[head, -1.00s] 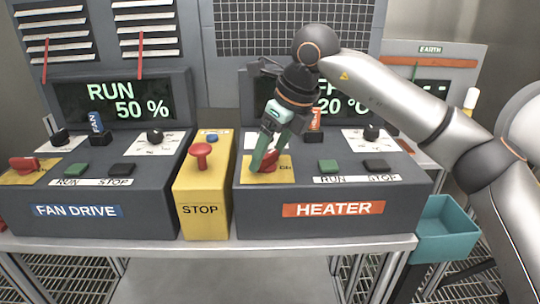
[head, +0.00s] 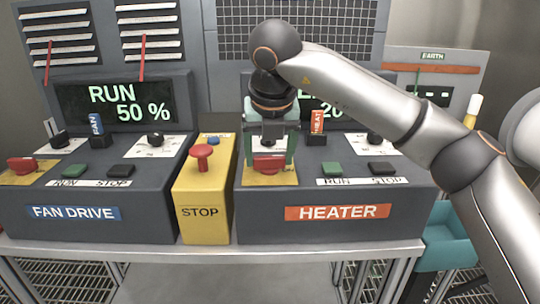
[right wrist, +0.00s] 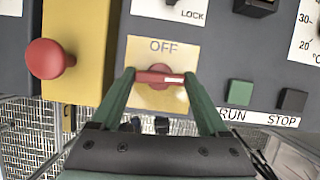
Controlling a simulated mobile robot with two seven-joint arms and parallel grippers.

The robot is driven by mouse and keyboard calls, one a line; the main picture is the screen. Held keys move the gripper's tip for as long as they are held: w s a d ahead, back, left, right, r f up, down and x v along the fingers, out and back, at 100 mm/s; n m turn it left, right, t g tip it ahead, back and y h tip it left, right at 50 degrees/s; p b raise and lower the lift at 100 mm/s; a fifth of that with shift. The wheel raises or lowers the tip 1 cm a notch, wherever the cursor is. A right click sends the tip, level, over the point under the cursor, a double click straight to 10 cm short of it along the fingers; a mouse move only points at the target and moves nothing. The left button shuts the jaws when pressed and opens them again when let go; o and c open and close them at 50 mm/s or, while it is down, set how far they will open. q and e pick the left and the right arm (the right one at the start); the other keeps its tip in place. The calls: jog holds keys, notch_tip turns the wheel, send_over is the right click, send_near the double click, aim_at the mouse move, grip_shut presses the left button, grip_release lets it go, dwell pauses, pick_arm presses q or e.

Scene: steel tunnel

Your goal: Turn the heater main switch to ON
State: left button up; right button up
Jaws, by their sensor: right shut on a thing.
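The heater main switch is a red handle (head: 268,164) on a yellow plate (head: 250,180) at the left of the heater panel. In the right wrist view the red handle (right wrist: 158,76) lies level across the picture, with a white mark at its right end. The word OFF stands on the plate above it. My right gripper (head: 269,171) is shut on the handle from above, and its green fingers (right wrist: 160,79) press on the two ends. The right finger covers part of the plate's right edge. My left gripper is not in view.
A yellow box with a red STOP button (head: 201,152) stands close left of the switch. Green RUN (head: 331,170) and black STOP (head: 383,168) buttons sit to the right. The heater display (head: 318,108) is partly hidden by my arm.

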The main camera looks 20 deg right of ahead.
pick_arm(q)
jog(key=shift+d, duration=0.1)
pick_arm(e)
jog(key=shift+m, duration=0.5)
jog(key=o, duration=0.9)
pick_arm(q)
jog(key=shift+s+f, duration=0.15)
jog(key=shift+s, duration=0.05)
pick_arm(e)
jog(key=o, duration=0.3)
jog(key=shift+o, duration=0.2)
pick_arm(q)
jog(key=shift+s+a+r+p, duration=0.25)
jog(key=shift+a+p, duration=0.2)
jog(key=shift+p, duration=0.25)
pick_arm(e)
jog(key=v, duration=1.2)
jog(key=shift+a+r, duration=0.25)
